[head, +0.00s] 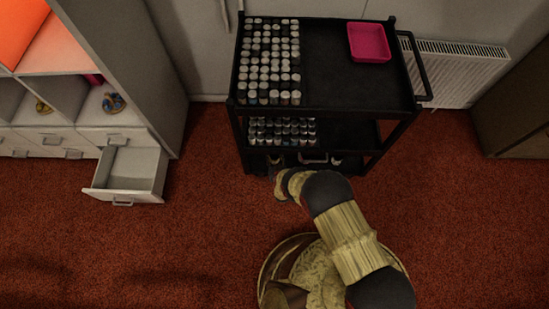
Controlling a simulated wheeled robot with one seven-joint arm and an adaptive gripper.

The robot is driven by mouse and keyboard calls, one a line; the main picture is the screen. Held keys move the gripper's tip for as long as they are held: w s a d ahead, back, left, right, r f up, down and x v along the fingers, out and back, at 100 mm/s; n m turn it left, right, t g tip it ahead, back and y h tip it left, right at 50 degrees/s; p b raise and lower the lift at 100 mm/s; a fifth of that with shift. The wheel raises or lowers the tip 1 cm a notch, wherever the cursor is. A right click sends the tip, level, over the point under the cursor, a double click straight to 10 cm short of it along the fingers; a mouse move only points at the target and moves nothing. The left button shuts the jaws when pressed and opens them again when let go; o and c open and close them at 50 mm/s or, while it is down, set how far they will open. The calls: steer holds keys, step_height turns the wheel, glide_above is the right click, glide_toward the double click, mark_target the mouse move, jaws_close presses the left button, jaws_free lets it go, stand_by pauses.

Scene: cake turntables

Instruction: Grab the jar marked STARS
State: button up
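Many small jars with pale and dark lids (270,60) stand in tight rows on the left half of the top of a black cart (335,75). More jars (282,131) stand on its middle shelf. No label can be read, so I cannot tell which jar is marked STARS. My gripper (276,176) is at the end of my arm, low in front of the cart near its bottom shelf. Its fingers are too small and dark to tell whether they are open or shut.
A pink tray (369,43) sits at the cart's back right; the top's right half is otherwise bare. A handle (418,65) juts out right. A radiator (455,72) is behind. At left, a drawer (130,172) stands open from a shelf unit. Red carpet (140,245) is clear.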

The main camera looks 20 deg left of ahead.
steer(key=c, duration=0.6)
steer(key=shift+r, duration=0.1)
steer(key=shift+c, duration=0.4)
